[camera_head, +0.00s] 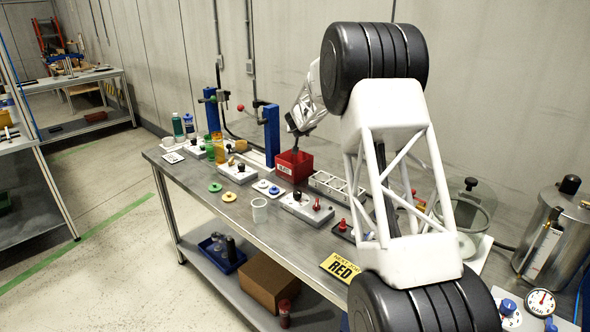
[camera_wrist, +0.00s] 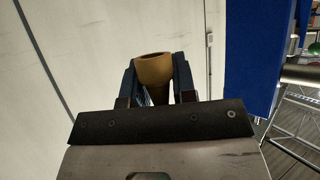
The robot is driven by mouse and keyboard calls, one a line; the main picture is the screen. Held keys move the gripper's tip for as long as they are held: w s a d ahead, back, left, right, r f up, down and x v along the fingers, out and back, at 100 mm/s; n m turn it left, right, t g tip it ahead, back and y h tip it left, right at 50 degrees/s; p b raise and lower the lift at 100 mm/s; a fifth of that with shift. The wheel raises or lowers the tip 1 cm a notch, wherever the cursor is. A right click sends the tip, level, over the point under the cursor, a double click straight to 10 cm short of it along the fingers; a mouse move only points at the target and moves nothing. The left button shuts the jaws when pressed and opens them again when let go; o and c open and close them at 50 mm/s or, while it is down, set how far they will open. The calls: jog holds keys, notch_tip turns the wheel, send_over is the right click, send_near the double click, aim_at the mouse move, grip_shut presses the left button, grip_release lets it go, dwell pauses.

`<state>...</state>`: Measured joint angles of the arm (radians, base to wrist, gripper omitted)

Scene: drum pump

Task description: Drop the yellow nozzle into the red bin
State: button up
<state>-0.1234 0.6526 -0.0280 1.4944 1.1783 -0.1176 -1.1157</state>
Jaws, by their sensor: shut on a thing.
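The red bin (camera_head: 293,166) stands near the back of the steel workbench, beside the blue post, with a white label on its front. My gripper (camera_head: 297,132) is over the bin's area in the head view, small and dark there. In the wrist view my gripper (camera_wrist: 157,82) is shut on a hollow yellow-brown cylinder, which I take to be the yellow nozzle (camera_wrist: 154,68). Its open round end shows between the two dark fingers, and its lower part is hidden. The nozzle is hard to make out in the head view. The bin does not show in the wrist view.
The blue post (camera_head: 271,135) rises close left of the bin; a blue upright (camera_wrist: 252,55) fills the wrist view's right side. A white tray (camera_head: 336,186) lies right of the bin. A white cup (camera_head: 259,211) and several small fittings stand along the bench (camera_head: 250,232).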

jog(key=shift+f, duration=0.15)
jog(key=shift+f, duration=2.7)
jog(key=o, duration=1)
jog(key=shift+c, duration=0.2)
jog(key=shift+s+r, duration=0.1)
jog(key=v, duration=0.7)
jog(key=shift+s, duration=0.25)
